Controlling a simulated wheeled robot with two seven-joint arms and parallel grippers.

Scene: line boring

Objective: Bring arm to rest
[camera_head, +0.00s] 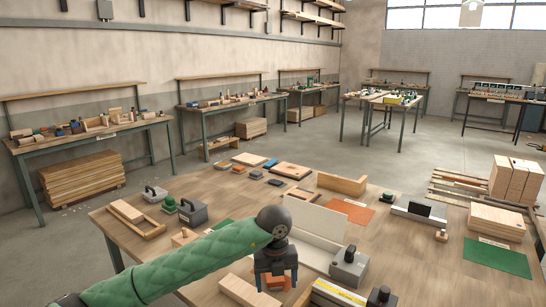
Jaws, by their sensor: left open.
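My left arm comes in from the lower left in a green quilted sleeve. Its left gripper (274,284) points down over the near middle of the wooden worktable (400,255). The gripper is open. An orange-brown piece (277,281) shows at the fingers; I cannot tell whether it lies between them or behind them. My right gripper does not show.
Wooden blocks (498,220) and a green mat (497,258) lie at the right. The table's middle right is fairly clear.

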